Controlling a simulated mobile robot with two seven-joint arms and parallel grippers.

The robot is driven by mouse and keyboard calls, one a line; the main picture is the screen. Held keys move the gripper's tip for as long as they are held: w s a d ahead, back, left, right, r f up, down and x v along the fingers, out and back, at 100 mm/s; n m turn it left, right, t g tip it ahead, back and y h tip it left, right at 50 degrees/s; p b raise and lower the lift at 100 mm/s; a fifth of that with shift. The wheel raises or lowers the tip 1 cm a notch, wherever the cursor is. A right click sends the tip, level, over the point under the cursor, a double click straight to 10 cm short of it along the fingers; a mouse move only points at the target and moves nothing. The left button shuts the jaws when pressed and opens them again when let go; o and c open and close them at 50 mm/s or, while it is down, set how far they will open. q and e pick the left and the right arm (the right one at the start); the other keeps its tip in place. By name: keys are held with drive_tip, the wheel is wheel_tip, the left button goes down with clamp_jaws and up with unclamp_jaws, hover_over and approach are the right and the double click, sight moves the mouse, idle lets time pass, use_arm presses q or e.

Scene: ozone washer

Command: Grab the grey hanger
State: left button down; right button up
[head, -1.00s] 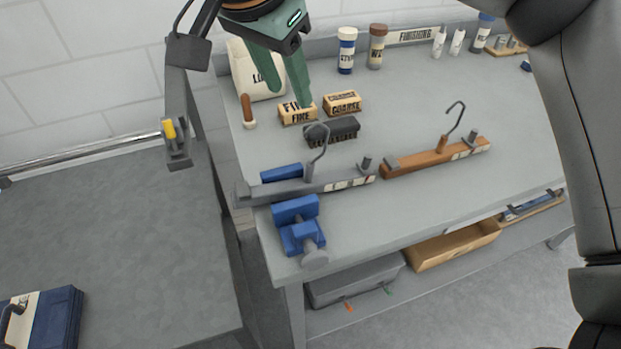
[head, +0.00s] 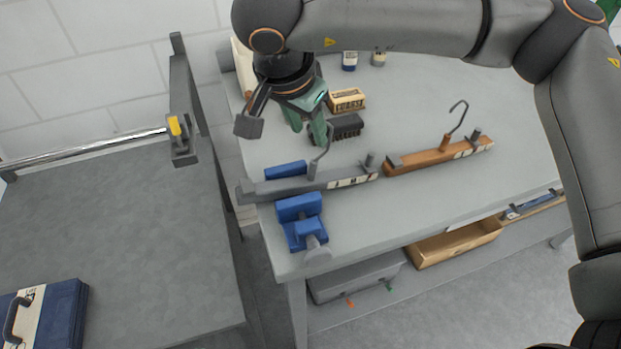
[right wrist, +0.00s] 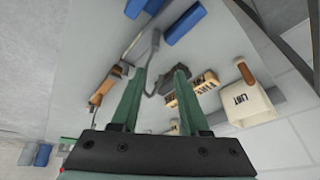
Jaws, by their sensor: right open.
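The grey hanger (head: 350,181) lies along the near left part of the workbench, its thin metal hook standing up from the middle of its bar. My right gripper (head: 309,133) is open and points down, just behind the hook. In the right wrist view, the grey hanger's hook (right wrist: 154,45) reaches down to the gap between the two open green fingers (right wrist: 160,70). The fingers do not visibly grip anything. Whether the hook's tip is fully between them is hard to tell. My left gripper is not in view.
A brown wooden hanger (head: 425,161) lies right of the grey one. A blue vise (head: 302,222) is at the front edge, a blue block (head: 285,170) behind the bar.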

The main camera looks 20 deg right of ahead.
clamp_jaws()
drive_tip(key=shift+r, duration=0.1)
idle(1.2)
